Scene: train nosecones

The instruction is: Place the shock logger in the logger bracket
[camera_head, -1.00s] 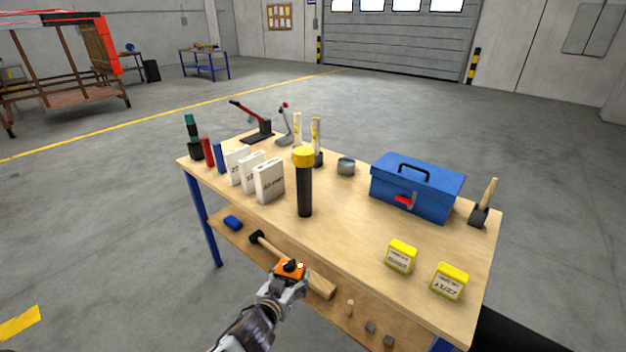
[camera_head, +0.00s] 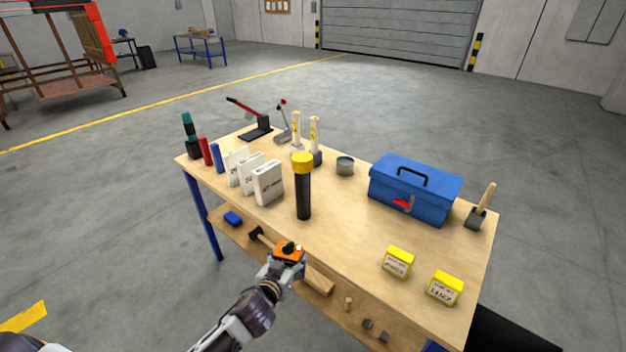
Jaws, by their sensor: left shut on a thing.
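The shock logger (camera_head: 290,251) appears as a small orange block with a dark knob on top. My left gripper (camera_head: 283,262) is shut on it and holds it in front of the workbench's near long edge, over the lower shelf in the picture. The gripper covers part of the block. I cannot make out the logger bracket in this view. My right gripper is not in view.
The workbench (camera_head: 335,248) carries white boxes (camera_head: 268,183), a black cylinder with a yellow cap (camera_head: 303,190), a blue toolbox (camera_head: 415,190) and two yellow-topped boxes (camera_head: 398,262). A mallet lies on the lower shelf (camera_head: 345,318). The bench's front middle is clear.

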